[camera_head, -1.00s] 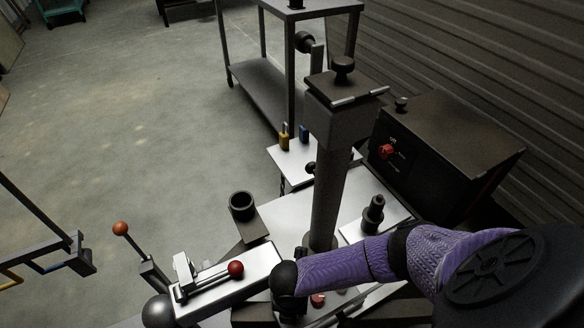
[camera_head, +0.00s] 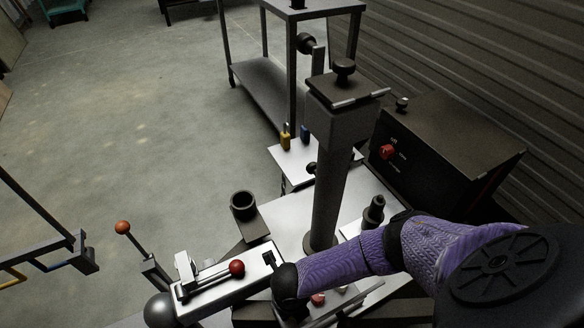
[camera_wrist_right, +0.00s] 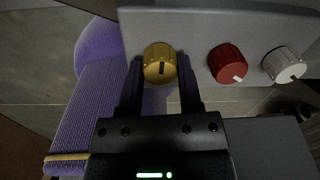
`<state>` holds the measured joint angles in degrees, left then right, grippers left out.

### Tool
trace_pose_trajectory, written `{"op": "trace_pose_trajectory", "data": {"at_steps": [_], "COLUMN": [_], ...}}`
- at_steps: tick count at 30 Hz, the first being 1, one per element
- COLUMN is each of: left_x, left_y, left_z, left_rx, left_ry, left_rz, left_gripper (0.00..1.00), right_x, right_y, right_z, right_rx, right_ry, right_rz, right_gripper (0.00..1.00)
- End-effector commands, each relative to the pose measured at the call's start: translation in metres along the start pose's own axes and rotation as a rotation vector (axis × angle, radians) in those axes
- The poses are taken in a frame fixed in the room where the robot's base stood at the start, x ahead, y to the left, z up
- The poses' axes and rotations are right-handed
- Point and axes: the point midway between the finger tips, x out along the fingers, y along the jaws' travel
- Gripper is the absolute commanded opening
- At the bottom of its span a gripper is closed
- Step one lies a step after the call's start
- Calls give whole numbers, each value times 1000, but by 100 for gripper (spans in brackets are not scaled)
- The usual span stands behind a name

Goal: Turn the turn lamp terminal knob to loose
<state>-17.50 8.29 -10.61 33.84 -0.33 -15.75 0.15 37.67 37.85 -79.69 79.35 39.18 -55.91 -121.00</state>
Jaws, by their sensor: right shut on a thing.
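Three knobs sit in a row on a grey panel (camera_wrist_right: 208,30) in the right wrist view: a yellow knob (camera_wrist_right: 158,62), a red knob (camera_wrist_right: 227,64) and a white knob (camera_wrist_right: 286,65). No label is readable, so I cannot tell which is named for the turn lamp. My right gripper (camera_wrist_right: 160,75) is shut on the yellow knob, one finger on each side. The yellow knob's dark pointer line runs nearly upright. In the head view the red knob (camera_head: 318,298) shows beside my purple right arm; the gripper is hidden there. My left gripper is not in view.
A thick grey post (camera_head: 330,190) stands just beyond my right arm. A lever with a red ball (camera_head: 237,267) is left of it. A dark box with a red switch (camera_head: 387,152) stands at right. Open floor (camera_head: 130,120) lies at left.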

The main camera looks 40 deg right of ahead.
Motion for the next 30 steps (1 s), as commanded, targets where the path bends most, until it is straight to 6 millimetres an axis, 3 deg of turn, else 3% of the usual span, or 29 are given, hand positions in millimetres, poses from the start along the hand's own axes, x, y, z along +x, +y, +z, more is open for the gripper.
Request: {"op": "trace_pose_trajectory", "data": {"at_steps": [20,21,26,30], "left_x": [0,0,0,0], "left_y": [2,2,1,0], "left_z": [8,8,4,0], "left_rx": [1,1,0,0], "left_ry": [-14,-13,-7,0], "left_rz": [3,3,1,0], "left_gripper": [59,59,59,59], "right_x": [1,1,0,0], "right_y": [0,0,0,0], "right_z": [-1,-1,-1,-1], "right_rx": [-57,-57,-56,-55], "right_ry": [1,1,0,-1], "right_rz": [0,0,0,0], "right_gripper": [0,49,80,80]}}
